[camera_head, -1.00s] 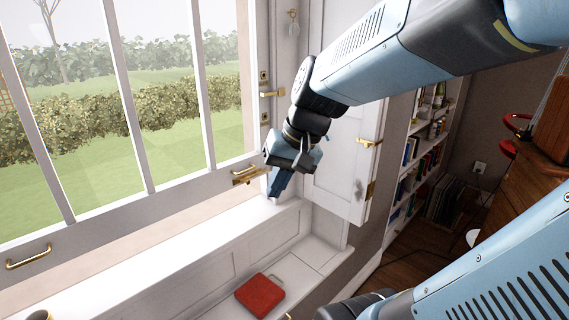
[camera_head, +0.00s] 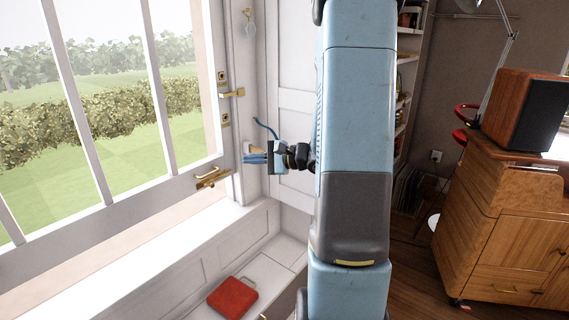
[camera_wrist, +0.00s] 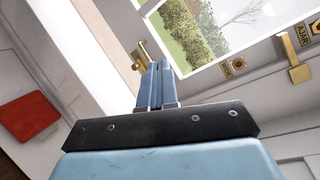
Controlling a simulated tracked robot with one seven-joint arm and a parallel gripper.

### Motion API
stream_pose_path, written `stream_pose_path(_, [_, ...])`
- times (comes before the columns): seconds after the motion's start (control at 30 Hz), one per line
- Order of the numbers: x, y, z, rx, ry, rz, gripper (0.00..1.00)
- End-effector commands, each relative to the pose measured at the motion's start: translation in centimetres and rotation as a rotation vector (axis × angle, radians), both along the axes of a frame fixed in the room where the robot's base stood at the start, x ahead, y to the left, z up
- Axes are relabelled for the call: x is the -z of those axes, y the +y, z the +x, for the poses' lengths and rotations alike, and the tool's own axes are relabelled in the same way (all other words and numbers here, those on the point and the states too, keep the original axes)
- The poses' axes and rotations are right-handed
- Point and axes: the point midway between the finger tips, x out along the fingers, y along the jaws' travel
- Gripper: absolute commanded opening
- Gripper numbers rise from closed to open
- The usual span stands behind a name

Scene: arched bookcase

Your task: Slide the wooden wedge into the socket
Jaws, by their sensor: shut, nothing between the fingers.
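My gripper (camera_head: 256,158) is at the window's right jamb, at the end of my arm, pointing left in the head view. Its blue fingers are together and empty in the wrist view (camera_wrist: 158,82). A small tan piece (camera_head: 251,148) shows just above the fingertips against the white jamb. It may be the wooden wedge, but it is too small to tell, and so is whether gripper and piece touch. Brass hardware (camera_head: 212,178) sits at the lower corner of the window sash, left of the gripper. I cannot make out a socket in either view.
A red folder-like object (camera_head: 232,298) lies on the window seat below. A wooden cabinet (camera_head: 510,225) with a speaker (camera_head: 522,108) stands right.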

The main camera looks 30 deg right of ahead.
Motion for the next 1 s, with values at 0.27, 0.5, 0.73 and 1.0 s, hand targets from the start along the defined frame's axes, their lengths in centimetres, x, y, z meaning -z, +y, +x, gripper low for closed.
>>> stream_pose_path(0.27, [4.3, -9.8, 2.5, 0.321, -0.057, 0.15, 0.0])
stream_pose_path(0.5, [5.7, -12.9, 2.8, 0.424, -0.079, 0.18, 0.0])
stream_pose_path(0.73, [5.7, -12.5, 3.8, 0.424, -0.079, 0.18, 0.0])
stream_pose_path(1.0, [5.7, -11.6, 6.3, 0.423, -0.079, 0.18, 0.0])
